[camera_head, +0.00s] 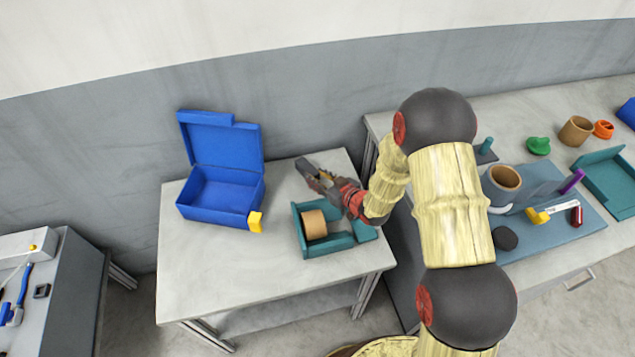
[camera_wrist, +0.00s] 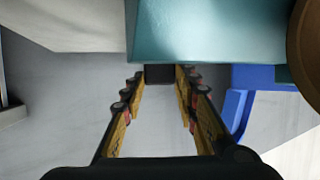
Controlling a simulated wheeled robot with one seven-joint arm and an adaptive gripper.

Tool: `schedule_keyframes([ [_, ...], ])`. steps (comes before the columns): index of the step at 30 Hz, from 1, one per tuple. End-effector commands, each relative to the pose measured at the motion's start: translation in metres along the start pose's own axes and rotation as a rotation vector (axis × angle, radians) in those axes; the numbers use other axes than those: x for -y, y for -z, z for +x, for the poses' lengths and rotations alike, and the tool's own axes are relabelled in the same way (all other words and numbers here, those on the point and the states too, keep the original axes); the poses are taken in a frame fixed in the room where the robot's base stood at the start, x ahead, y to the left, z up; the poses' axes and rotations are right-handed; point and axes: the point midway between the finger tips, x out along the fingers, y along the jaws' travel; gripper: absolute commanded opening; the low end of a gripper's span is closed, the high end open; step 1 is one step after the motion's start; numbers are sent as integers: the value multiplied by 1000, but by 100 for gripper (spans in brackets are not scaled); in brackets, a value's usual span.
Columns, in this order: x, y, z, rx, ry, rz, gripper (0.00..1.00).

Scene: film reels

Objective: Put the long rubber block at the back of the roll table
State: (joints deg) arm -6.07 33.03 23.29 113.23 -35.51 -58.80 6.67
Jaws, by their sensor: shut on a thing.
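My gripper (camera_head: 325,183) is over the back right part of the grey roll table (camera_head: 215,283). It is shut on a long dark block (camera_head: 306,167), whose end sticks out past the fingers toward the wall. In the wrist view the block's dark end (camera_wrist: 159,74) shows between my fingertips (camera_wrist: 160,78); the rest of it is hard to make out. Whether the block touches the tabletop I cannot tell. A teal holder (camera_head: 318,248) with a tan roll (camera_head: 314,225) stands just in front of the gripper; its teal side also shows in the wrist view (camera_wrist: 200,30).
An open blue box (camera_head: 222,190) with a yellow piece (camera_head: 255,221) at its corner stands at the table's back left. A second table at right carries a blue-grey mat (camera_head: 545,230), cups and a teal tray (camera_head: 610,183). The table's front left is clear.

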Motion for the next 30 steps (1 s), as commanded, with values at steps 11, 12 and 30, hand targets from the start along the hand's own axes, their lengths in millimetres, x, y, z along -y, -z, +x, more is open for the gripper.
schedule_keyframes([
  [11, 0, -13, 6, -3, 0, 0, 1],
  [12, 0, -14, 6, -2, 0, 0, 1],
  [30, 1, -28, 10, 5, 0, 2, 35],
])
